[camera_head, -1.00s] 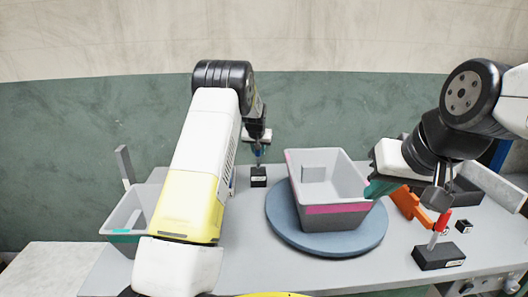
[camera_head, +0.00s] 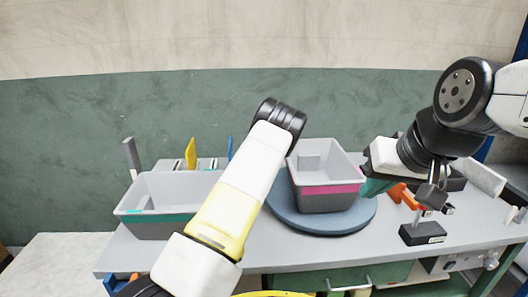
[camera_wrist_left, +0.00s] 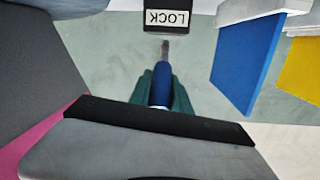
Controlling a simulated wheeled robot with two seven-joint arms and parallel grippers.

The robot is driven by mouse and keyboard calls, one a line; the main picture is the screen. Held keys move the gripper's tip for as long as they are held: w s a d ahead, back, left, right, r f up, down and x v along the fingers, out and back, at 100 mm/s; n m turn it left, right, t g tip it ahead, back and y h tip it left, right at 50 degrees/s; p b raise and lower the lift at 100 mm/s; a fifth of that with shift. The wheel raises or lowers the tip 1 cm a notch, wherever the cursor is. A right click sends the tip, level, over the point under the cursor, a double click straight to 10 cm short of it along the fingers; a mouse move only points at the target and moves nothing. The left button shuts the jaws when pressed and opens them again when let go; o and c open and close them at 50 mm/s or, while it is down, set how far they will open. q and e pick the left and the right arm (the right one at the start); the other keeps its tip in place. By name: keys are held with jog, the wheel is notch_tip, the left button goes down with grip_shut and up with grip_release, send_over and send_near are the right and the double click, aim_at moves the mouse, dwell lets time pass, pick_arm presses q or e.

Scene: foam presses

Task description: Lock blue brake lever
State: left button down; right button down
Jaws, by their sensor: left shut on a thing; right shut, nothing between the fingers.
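In the left wrist view, the blue brake lever's handle (camera_wrist_left: 161,88) stands between the green fingers of my left gripper (camera_wrist_left: 161,75), which is shut on it. The lever's metal stem leads to a black base block (camera_wrist_left: 167,18) with a white LOCK label. In the head view, my own left arm hides the lever, its base and the left gripper. My right gripper (camera_head: 374,186) is shut and empty beside the right side of the pink-striped grey bin (camera_head: 330,189).
The pink-striped bin stands on a round blue-grey turntable (camera_head: 320,222). A teal-striped grey bin (camera_head: 160,218) is on the left. Blue (camera_wrist_left: 245,62) and yellow (camera_wrist_left: 300,70) panels stand near the left gripper. A black lever base (camera_head: 422,235) and an orange object (camera_head: 400,194) are at the right.

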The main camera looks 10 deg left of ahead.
pick_arm(q)
jog(key=shift+s+f+t, duration=0.3)
jog(key=shift+f+t, duration=0.3)
jog(key=shift+t, duration=0.3)
jog(key=shift+f, duration=0.1)
jog(key=c, duration=1.2)
grip_release()
jog(key=shift+s+d, duration=0.1)
jog(key=s, duration=0.7)
jog(key=shift+s+d+f, duration=0.15)
jog(key=shift+s+d, duration=0.1)
jog(key=shift+d, duration=0.2)
